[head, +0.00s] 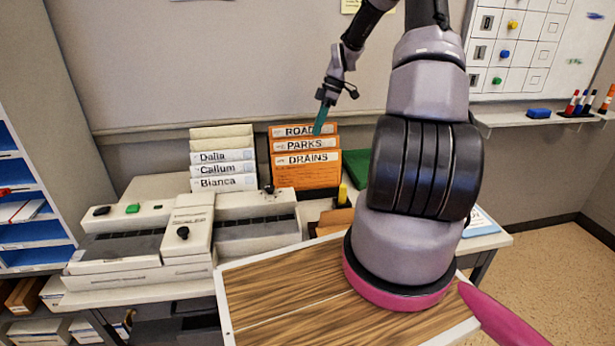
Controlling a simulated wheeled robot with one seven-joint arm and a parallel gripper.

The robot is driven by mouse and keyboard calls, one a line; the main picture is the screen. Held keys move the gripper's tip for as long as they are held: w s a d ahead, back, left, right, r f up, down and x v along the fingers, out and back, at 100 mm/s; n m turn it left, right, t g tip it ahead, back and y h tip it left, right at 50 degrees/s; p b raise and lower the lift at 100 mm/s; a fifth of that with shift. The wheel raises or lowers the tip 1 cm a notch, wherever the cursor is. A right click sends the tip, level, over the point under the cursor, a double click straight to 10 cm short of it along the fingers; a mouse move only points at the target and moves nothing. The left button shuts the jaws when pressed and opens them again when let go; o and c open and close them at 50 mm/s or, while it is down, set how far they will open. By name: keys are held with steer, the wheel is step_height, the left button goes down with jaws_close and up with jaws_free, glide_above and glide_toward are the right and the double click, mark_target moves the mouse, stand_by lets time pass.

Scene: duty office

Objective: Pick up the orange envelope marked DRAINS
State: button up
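The orange envelope marked DRAINS (306,176) stands upright at the front of a stack of orange envelopes at the back of the desk. Behind it and a little higher show the orange envelope marked PARKS (304,146) and one whose label is partly covered, reading ROAD (293,131). My gripper (320,122) is above the right part of the stack, its teal fingertip pointing down and overlapping the ROAD label in the picture. It holds no envelope that I can see. Whether its fingers are apart is too small to tell.
Left of the orange stack stand white envelopes marked Dalia, Callum and Bianca (222,183). A grey machine (190,240) fills the desk's left front. A dark green item (356,166) stands right of the stack. A whiteboard ledge (540,118) with markers is at right.

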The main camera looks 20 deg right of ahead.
mark_target(309, 152)
steer(key=x, duration=1.1)
steer(key=shift+d+f, duration=0.15)
steer(key=shift+f, duration=0.25)
jaws_close()
stand_by(0.9)
